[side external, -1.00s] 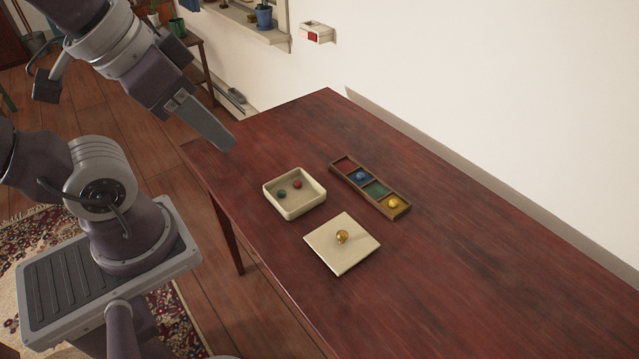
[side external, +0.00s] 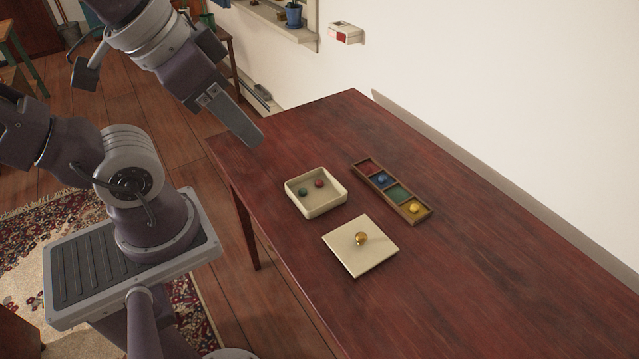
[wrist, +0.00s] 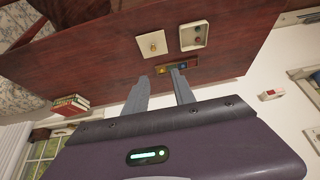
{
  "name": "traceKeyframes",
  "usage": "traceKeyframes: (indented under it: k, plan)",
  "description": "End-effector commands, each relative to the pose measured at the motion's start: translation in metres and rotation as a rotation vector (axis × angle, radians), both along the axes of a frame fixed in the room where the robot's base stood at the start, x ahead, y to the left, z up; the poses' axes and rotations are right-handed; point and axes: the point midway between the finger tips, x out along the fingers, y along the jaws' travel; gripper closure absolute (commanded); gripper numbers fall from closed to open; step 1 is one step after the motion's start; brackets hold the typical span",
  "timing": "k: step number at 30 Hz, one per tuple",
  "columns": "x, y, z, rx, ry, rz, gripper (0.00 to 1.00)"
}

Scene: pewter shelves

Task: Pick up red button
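The red button (side external: 319,183) is a small round piece inside a cream square box (side external: 318,210) on the table. A green button (side external: 302,192) lies to its left in the same box. In the wrist view the box (wrist: 205,34) is near the top, with the red button (wrist: 197,28) in it. My gripper (side external: 257,138) is in the air above the left part of the table, up and left of the box. In the wrist view my gripper (wrist: 159,78) has its two fingers apart with nothing between them.
A wooden tray (side external: 429,211) with coloured compartments lies right of the box, holding a blue button (side external: 382,179) and a yellow button (side external: 414,208). A cream lid (side external: 360,258) with a gold knob lies in front. The table's right side is clear; a wall runs behind.

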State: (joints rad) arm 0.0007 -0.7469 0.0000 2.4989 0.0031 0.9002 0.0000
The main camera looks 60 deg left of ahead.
Motion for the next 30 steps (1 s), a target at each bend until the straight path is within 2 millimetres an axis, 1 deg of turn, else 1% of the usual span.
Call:
traceKeyframes:
  k: [2, 5, 8, 9, 11, 12, 14, 15, 17, 18, 20, 21, 24, 25, 27, 30]
  plan:
    - [0.006, 0.005, -0.004, 0.035, 0.043, -0.02, 0.69]
    - [0.025, 0.023, -0.02, 0.166, 0.183, -0.098, 0.69]
    - [0.054, 0.048, -0.046, 0.358, 0.36, -0.23, 0.69]
    - [0.068, 0.057, -0.057, 0.437, 0.425, -0.29, 0.69]
    - [0.088, 0.069, -0.077, 0.556, 0.519, -0.387, 0.69]
    - [0.102, 0.076, -0.092, 0.636, 0.578, -0.457, 0.69]
    - [0.123, 0.085, -0.116, 0.757, 0.66, -0.569, 0.69]
    - [0.137, 0.09, -0.134, 0.838, 0.712, -0.65, 0.69]
    - [0.156, 0.095, -0.164, 0.956, 0.782, -0.777, 0.69]
    - [0.169, 0.098, -0.186, 1.036, 0.824, -0.867, 0.69]
    - [0.185, 0.101, -0.22, 1.149, 0.88, -1.005, 0.69]
    - [0.193, 0.102, -0.243, 1.221, 0.911, -1.096, 0.69]
    - [0.207, 0.102, -0.295, 1.363, 0.961, -1.299, 0.69]
    - [0.209, 0.102, -0.308, 1.395, 0.972, -1.35, 0.69]
    - [0.212, 0.102, -0.329, 1.446, 0.984, -1.433, 0.69]
    - [0.213, 0.103, -0.343, 1.479, 0.99, -1.488, 0.69]
